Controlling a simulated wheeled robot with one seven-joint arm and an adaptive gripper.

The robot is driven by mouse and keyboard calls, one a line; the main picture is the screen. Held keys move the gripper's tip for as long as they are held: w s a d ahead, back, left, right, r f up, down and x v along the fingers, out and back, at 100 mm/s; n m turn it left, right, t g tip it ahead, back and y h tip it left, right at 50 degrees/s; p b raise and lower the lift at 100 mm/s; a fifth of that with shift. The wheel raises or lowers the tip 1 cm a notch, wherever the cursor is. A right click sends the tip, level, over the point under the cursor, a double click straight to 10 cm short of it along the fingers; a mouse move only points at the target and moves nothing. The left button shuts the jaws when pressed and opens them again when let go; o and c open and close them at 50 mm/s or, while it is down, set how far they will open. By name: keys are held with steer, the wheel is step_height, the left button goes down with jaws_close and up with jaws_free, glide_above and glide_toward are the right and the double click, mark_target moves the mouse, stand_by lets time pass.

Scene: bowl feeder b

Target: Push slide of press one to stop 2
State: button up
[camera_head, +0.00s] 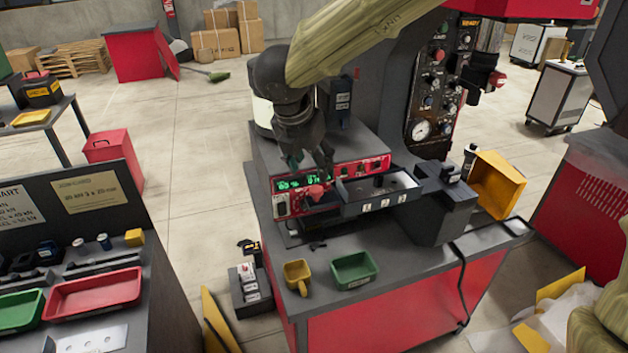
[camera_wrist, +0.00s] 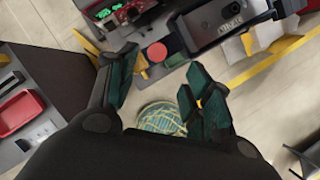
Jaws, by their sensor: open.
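The press (camera_head: 330,160) stands on the dark table, with a red front panel and green digits. A grey tray-like part (camera_head: 405,182) with several small number labels on its front edge sits at its right; I take it for the slide, but cannot tell its stop. A red knob (camera_head: 316,192) sticks out at the panel's front and also shows in the wrist view (camera_wrist: 157,52). My gripper (camera_head: 312,170) is open, pointing down over the panel, left of the tray. In the wrist view, its fingers (camera_wrist: 160,88) are spread with nothing held; the knob lies just beyond them.
A dark block (camera_head: 440,205) stands right of the tray, with a yellow bin (camera_head: 497,184) beyond. A yellow cup (camera_head: 297,275) and a green bin (camera_head: 354,270) sit at the table's front. A gauge panel (camera_head: 437,90) rises behind. The front right tabletop is clear.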

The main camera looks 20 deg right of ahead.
mark_target(316, 189)
steer(key=x, duration=0.3)
steer(key=p+x, duration=0.1)
steer(key=x, duration=0.2)
steer(key=p+x, duration=0.1)
steer(key=x, duration=0.2)
steer(key=shift+w+a+f, duration=0.15)
steer(key=shift+a+f, duration=0.05)
steer(key=shift+f, duration=0.05)
steer(key=shift+c, duration=0.3)
jaws_close()
